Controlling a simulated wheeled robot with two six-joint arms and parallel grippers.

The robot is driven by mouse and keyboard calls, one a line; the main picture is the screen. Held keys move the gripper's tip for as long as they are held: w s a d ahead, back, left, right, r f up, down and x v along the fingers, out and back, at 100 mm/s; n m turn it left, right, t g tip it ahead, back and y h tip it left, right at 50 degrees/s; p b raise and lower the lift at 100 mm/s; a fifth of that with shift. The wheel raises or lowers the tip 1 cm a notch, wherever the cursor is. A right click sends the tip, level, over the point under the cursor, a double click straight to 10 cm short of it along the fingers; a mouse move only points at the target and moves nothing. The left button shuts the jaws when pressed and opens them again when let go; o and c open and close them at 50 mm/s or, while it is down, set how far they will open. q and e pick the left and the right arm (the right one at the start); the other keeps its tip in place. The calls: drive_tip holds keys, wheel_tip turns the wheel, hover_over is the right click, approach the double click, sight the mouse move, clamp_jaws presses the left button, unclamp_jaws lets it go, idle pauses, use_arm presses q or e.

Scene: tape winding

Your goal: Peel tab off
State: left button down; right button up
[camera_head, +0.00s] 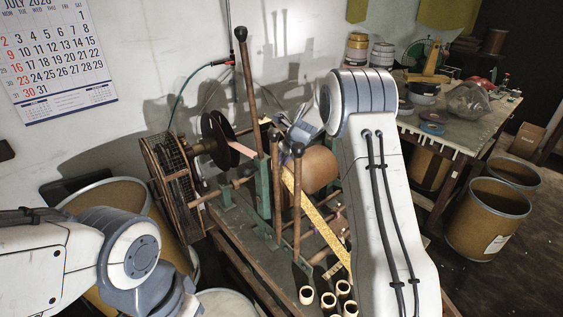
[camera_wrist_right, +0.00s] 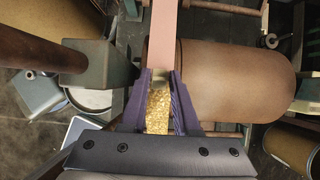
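In the right wrist view, my right gripper (camera_wrist_right: 160,76) has its two purple fingers close together on either side of a small beige tab (camera_wrist_right: 160,75). The tab sits at the end of a pink strip (camera_wrist_right: 162,35) running to the top of the picture. A gold-flecked strip (camera_wrist_right: 158,110) shows between the fingers below the tab. In the head view, my right arm reaches over a brown roll (camera_head: 320,168) on the winding stand, and its fingertips are hidden. The pink strip also shows near the black disc (camera_head: 222,138). My left arm is at lower left, its fingers out of view.
Dark upright posts (camera_head: 247,90) and a green metal frame (camera_head: 264,195) stand close to my right gripper. Fibre drums (camera_head: 485,220) and a cluttered table (camera_head: 455,135) are on the right.

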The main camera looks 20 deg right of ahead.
sight(281, 170)
clamp_jaws()
drive_tip(key=shift+r, duration=0.15)
wheel_tip(281, 170, up, 5)
drive_tip(key=p, duration=0.6)
idle(0.4)
